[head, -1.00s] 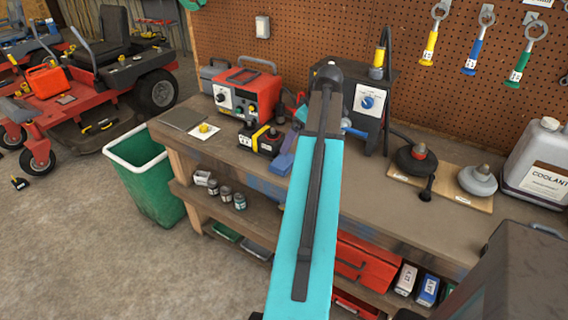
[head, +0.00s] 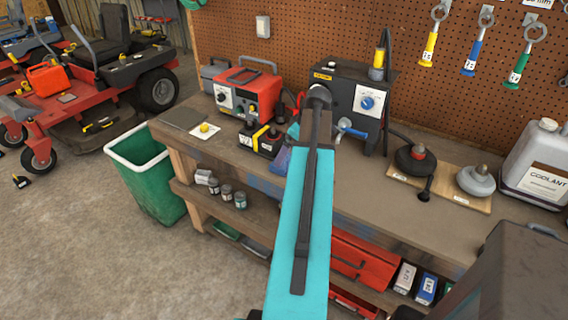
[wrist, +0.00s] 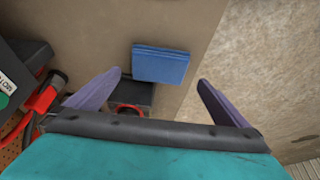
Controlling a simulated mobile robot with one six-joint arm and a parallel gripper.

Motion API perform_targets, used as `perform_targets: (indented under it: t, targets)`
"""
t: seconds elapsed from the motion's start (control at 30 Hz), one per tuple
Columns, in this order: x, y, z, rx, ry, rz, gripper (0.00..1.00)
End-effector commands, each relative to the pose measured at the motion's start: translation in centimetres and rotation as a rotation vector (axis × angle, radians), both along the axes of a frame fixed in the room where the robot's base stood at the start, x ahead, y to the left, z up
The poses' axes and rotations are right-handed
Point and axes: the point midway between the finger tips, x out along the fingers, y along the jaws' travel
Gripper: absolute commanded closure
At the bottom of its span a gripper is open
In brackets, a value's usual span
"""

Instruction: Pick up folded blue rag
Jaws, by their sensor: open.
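The folded blue rag (wrist: 160,64) lies flat on the workbench in the wrist view, near the bench edge. My gripper (wrist: 160,77) has its two purple fingers spread wide, with nothing between them. In the picture the rag is ahead of the gap between the fingers; the height above it is hard to judge. In the head view my turquoise arm hides the gripper and most of the bench there. A small blue-violet patch shows left of my arm, and I cannot tell whether it is rag or finger.
A red charger box (head: 250,92) and a black and yellow battery (head: 258,138) stand left of my arm. A dark box with a blue dial (head: 350,100) stands behind. A coolant jug (head: 535,165) is at right. A green bin (head: 148,178) stands on the floor.

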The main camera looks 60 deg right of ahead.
Motion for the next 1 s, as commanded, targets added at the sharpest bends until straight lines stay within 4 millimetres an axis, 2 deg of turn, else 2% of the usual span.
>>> perform_targets:
  t: [0.37,0.8,1.0]
  targets:
    - [0.4,-0.1,-0.7,0.003,0.001,0.001,0.00]
    - [1.8,-0.3,-4.1,0.001,0.000,0.000,0.00]
    - [2.0,-0.3,-4.8,0.001,0.000,0.000,0.00]
